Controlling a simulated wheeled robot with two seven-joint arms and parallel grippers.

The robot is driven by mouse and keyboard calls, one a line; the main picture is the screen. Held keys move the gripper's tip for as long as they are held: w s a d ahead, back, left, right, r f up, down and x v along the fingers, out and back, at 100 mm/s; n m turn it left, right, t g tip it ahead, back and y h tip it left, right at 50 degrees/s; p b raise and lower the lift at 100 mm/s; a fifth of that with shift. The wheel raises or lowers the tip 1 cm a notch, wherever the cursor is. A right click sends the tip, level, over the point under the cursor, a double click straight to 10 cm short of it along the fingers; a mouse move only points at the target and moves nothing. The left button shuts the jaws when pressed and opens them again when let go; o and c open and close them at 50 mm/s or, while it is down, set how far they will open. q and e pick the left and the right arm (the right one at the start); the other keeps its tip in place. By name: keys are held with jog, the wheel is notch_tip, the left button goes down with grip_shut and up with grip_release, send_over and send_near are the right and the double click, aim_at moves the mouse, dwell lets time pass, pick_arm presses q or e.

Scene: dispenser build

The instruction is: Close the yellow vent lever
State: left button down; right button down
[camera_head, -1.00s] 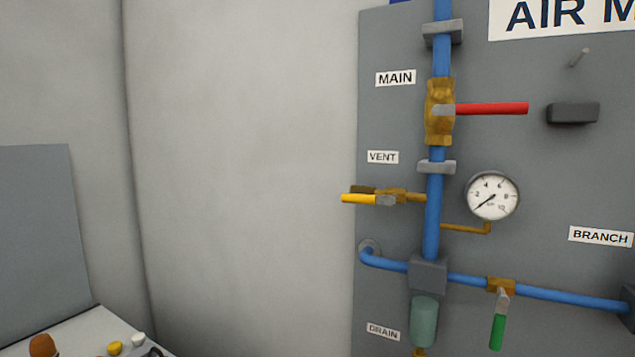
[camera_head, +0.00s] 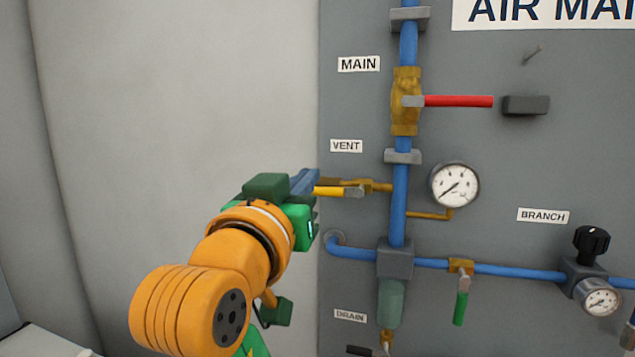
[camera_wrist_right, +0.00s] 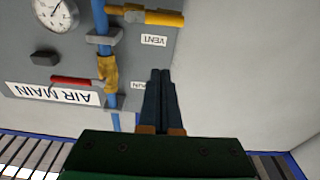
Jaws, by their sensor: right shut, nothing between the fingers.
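The yellow vent lever (camera_head: 331,191) lies horizontally, pointing left, in line with the brass vent branch (camera_head: 378,186) left of the blue vertical pipe. The lever also shows at the top of the wrist view (camera_wrist_right: 165,18), which is upside down. My right gripper (camera_head: 308,180) is shut and empty, its blue fingers close to the lever's free left end in the head view. In the wrist view the right fingertips (camera_wrist_right: 162,71) are apart from the lever, with a gap between. Whether they touch the panel cannot be told. My left gripper is out of view.
The main valve's red lever (camera_head: 458,101) points right above the vent. A pressure gauge (camera_head: 455,185) sits to the right. The green branch lever (camera_head: 461,307) hangs down below right. The pale wall (camera_head: 180,90) left of the panel is bare.

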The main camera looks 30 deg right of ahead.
jog(key=r+p, duration=0.2)
jog(key=p, duration=0.4)
send_over(324, 191)
jog(key=s+a, duration=0.1)
jog(key=shift+w+d+f, duration=0.2)
jog(key=shift+w+d, duration=0.25)
jog(key=shift+d, duration=0.05)
jog(key=f, duration=0.2)
jog(key=s+a+f, duration=0.1)
jog(key=f, duration=0.1)
jog(key=shift+p, duration=0.35)
jog(key=shift+w+d+f, duration=0.1)
jog(key=shift+f, duration=0.05)
jog(key=shift+f+b, duration=0.15)
jog(key=shift+b, duration=0.3)
